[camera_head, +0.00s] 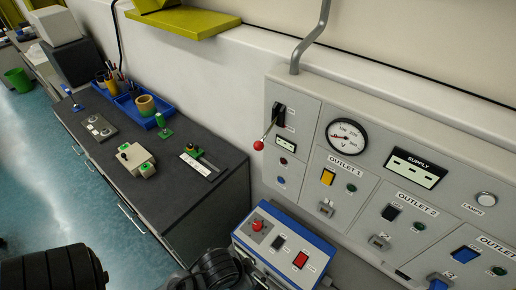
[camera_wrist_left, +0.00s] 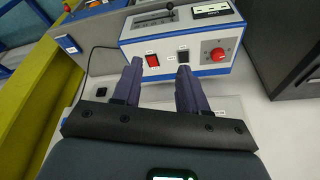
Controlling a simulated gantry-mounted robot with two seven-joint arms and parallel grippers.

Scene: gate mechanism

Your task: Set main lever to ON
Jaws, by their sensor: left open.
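The main lever (camera_head: 268,131) is a thin metal rod with a red ball knob, on the upper left of the grey wall panel (camera_head: 311,109). It sticks out of a black slot plate and slopes down to the left. The small lettering beside it is too small to read. My left gripper (camera_wrist_left: 160,68) is open in the left wrist view, with nothing between its dark fingers. It faces a blue and white control box (camera_wrist_left: 205,45), apart from the lever. Dark arm parts of mine show at the bottom of the head view, where the fingers cannot be made out. My right gripper is not in view.
The control box (camera_head: 250,252) with a red knob and red switch stands below the panel. A voltmeter (camera_head: 346,136) and outlet switches lie right of the lever. A grey pipe (camera_head: 310,38) rises above it. A dark bench (camera_head: 190,160) with small parts stands left.

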